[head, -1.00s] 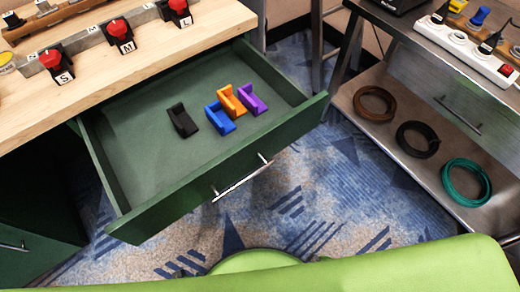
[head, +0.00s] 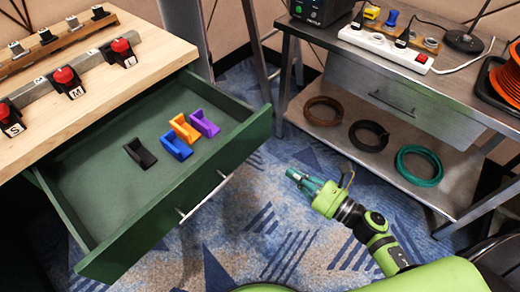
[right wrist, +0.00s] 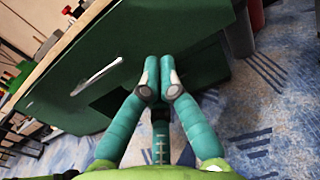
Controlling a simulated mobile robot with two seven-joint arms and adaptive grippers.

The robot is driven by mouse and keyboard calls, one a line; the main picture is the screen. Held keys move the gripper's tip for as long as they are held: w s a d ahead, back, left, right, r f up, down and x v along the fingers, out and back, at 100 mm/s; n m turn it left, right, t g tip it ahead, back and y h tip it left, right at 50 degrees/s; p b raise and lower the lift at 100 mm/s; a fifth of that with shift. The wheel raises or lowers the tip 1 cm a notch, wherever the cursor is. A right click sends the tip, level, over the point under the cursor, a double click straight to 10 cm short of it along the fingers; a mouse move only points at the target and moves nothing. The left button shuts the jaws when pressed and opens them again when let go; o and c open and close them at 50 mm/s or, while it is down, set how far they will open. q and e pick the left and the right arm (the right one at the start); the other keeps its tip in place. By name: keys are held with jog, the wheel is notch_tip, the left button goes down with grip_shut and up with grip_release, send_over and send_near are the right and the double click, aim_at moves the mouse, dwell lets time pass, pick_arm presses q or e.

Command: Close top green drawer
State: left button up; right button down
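The top green drawer (head: 106,230) is pulled out from under the wooden worktop at left in the head view. Its front carries a silver bar handle (head: 203,198), which also shows in the right wrist view (right wrist: 97,77). Inside lie a black piece (head: 139,153), a blue piece (head: 175,147), an orange piece (head: 185,128) and a purple piece (head: 204,124). My right gripper (head: 291,176) is to the right of the drawer front, apart from the handle. In the right wrist view its teal fingertips (right wrist: 159,65) are together with nothing visible between them. My left gripper is out of view.
The wooden worktop (head: 150,50) holds several red push buttons. A metal bench (head: 460,98) stands at right, with a power strip (head: 384,48) on top and brown, black and teal cable coils on its lower shelf. Patterned carpet is clear between them.

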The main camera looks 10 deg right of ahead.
jog(key=p, duration=0.1)
send_near(245, 142)
jog(key=p+x, duration=0.1)
jog(key=x, duration=0.4)
jog(key=shift+w+a+r, duration=0.1)
jog(key=shift+w, duration=0.2)
jog(key=shift+x, duration=0.8)
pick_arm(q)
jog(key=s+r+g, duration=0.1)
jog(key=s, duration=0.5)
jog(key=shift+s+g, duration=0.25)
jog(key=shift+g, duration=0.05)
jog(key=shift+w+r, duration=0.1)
